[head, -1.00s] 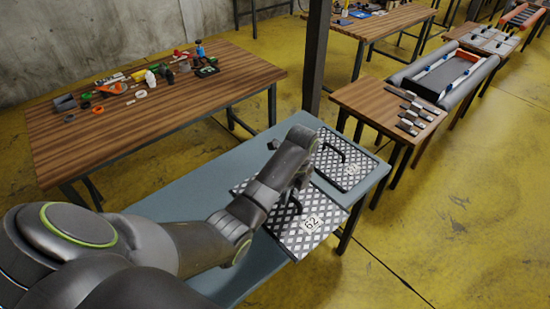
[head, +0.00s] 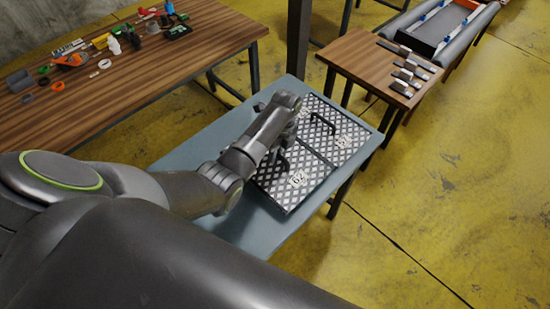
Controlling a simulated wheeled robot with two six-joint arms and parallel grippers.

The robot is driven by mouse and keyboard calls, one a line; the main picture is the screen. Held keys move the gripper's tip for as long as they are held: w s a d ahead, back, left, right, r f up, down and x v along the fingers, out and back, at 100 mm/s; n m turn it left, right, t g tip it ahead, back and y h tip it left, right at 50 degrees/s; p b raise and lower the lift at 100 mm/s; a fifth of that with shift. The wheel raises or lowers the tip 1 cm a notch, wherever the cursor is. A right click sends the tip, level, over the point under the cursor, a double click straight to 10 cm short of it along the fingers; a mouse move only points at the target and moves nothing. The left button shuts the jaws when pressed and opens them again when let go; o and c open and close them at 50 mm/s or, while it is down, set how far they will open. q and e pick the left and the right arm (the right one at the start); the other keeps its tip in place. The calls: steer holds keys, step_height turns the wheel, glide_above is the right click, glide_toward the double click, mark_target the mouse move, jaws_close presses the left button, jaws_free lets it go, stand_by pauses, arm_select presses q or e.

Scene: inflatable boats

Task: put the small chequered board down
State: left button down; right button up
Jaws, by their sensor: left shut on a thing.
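The small chequered board (head: 312,183), black and white with the number 62 and a dark handle, lies flat or nearly so over the blue-grey table (head: 233,232). My left gripper (head: 282,157) is shut on its handle from above; the arm covers the board's left part and most of the fingers. I cannot tell whether its underside touches the table. A second chequered board (head: 347,132) with a dark handle lies on the table just beyond it, edge to edge or almost so. My right gripper is out of view.
A wooden table (head: 150,75) with tools and small parts stands at upper left. A smaller wooden table (head: 350,57) with several dark-and-light pieces stands at upper right, an inflatable boat (head: 470,35) behind it. The blue-grey table's near part is bare. A dark post (head: 297,40) rises behind.

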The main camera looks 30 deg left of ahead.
arm_select(q)
steer(key=shift+f, duration=1.6)
steer(key=shift+f, duration=0.1)
steer(key=c, duration=1.4)
jaws_free()
step_height(320, 180, up, 12)
steer(key=w, duration=0.2)
steer(key=shift+d, duration=0.4)
steer(key=shift+f, duration=0.1)
